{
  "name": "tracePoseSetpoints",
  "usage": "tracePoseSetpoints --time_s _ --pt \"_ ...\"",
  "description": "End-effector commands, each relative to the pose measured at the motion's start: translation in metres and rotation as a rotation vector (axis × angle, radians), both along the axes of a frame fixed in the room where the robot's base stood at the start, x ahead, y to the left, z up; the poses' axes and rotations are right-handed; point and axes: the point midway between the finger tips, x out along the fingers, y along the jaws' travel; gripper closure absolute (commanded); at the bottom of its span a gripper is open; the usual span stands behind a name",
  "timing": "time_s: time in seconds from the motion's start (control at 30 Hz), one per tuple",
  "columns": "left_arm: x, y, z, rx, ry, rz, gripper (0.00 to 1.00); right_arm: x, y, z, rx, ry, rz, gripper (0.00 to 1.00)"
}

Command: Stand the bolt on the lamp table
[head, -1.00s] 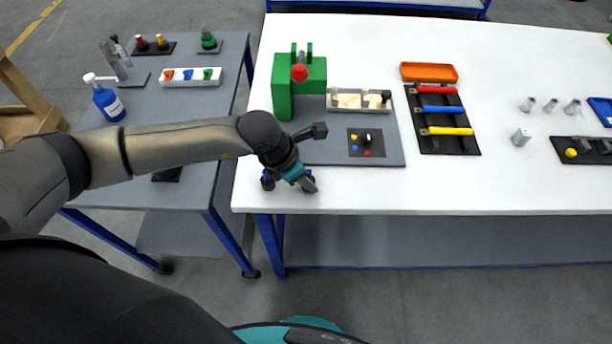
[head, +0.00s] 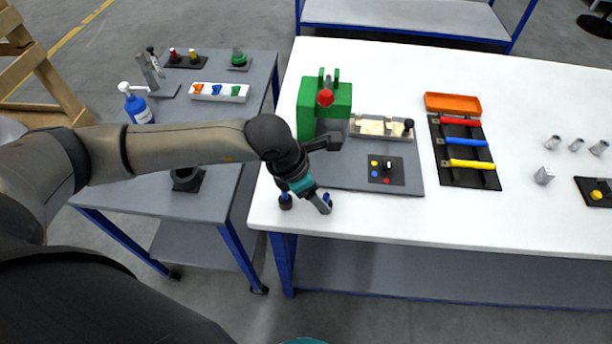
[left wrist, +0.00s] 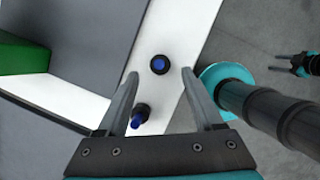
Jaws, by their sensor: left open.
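Two small blue-and-black bolt-like pieces are at the near left corner of the white table (head: 400,215). One (head: 285,201) shows left of my left gripper (head: 319,201); the other (head: 328,199) is partly hidden by it. In the left wrist view, one piece (left wrist: 160,64) is seen end-on between the tips of my open left gripper (left wrist: 160,74). The other (left wrist: 139,116) appears beside the left finger. Neither is gripped. The grey table (head: 130,195) at the left carries red, yellow and green lamp-like pieces. My right gripper (left wrist: 288,65) seems to show at the wrist view's right edge.
The grey table also holds a blue pump bottle (head: 138,108), a white strip (head: 220,92) and a black socket-like block (head: 187,179). A green fixture (head: 325,105) and a grey mat (head: 345,178) lie beyond my left gripper. A gap separates the tables.

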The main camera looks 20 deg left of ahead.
Motion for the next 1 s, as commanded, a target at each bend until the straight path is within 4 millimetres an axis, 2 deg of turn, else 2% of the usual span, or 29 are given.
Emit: tracePoseSetpoints --time_s 0.03,0.2,0.4,1.0 --pt "-0.003 0.004 0.011 0.001 -0.002 0.0 0.32 0.0 0.0 0.002 0.0 0.0 0.0 0.5" --pt "-0.011 0.013 0.041 0.002 -0.003 -0.001 0.32 0.0 0.0 0.004 0.0 0.0 0.0 0.5" --pt "-0.018 0.019 0.062 0.0 0.0 0.0 0.32 0.0 0.0 0.005 0.0 0.0 0.0 0.5" --pt "-0.019 0.02 0.067 0.0 0.0 0.0 0.32 0.0 0.0 0.005 0.0 0.0 -0.001 0.5"
